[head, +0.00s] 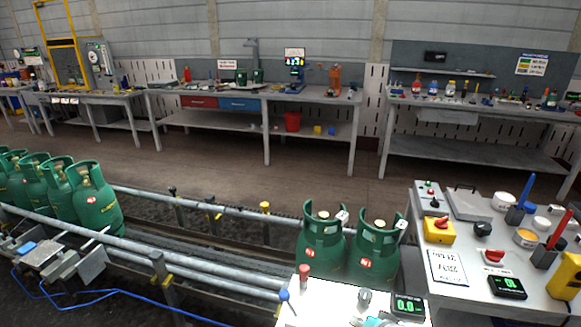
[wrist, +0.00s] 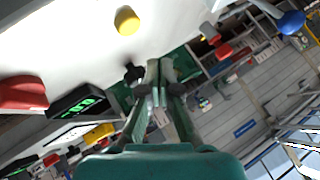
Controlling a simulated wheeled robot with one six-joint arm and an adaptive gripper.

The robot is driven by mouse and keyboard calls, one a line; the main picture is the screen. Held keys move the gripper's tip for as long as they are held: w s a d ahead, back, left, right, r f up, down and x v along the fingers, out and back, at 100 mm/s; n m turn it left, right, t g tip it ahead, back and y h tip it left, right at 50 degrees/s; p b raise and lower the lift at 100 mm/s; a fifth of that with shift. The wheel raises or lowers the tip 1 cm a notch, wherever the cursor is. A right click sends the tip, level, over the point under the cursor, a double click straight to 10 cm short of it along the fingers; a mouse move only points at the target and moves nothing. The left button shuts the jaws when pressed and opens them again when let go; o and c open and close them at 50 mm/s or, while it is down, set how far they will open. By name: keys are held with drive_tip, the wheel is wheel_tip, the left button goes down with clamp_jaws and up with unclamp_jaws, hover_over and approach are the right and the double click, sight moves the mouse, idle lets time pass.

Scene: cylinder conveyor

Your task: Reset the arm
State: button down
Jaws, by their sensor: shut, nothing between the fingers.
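My gripper (wrist: 159,97) shows in the wrist view, its fingers together and nothing held between them. It points out over a white work surface (wrist: 60,40), and the wrist picture is strongly tilted. The head view does not clearly show the gripper; a small teal and grey shape at its bottom edge is too cut off to tell. Two green gas cylinders (head: 321,245) (head: 375,250) stand upright side by side on the conveyor (head: 200,250), apart from the gripper as far as I can tell.
More green cylinders (head: 95,200) stand on the conveyor at the left. A small white bench with a digital display (head: 408,306) is at the front. A cluttered side table (head: 470,290) stands right. Workbenches (head: 250,93) line the back wall; the floor between is clear.

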drive_tip(key=s+f+t+h, duration=0.1)
drive_tip(key=s+f, duration=0.2)
drive_tip(key=s, duration=0.3)
drive_tip(key=s+f+n+t, duration=0.1)
drive_tip(key=s+f, duration=0.2)
drive_tip(key=s, duration=0.4)
drive_tip(key=s+f+t+h, duration=0.1)
drive_tip(key=s+f, duration=0.2)
drive_tip(key=s, duration=0.3)
drive_tip(key=s+r+n+t, duration=0.1)
drive_tip(key=s+r, duration=0.4)
drive_tip(key=s, duration=0.6)
drive_tip(key=s+r+n+t, duration=0.1)
drive_tip(key=s+r+n, duration=0.2)
drive_tip(key=s, duration=0.8)
wheel_tip(320, 180, up, 3)
drive_tip(key=shift+s+f+t+h, duration=0.2)
drive_tip(key=shift+s+t+h, duration=0.1)
drive_tip(key=shift+t, duration=0.1)
drive_tip(key=shift+a, duration=0.1)
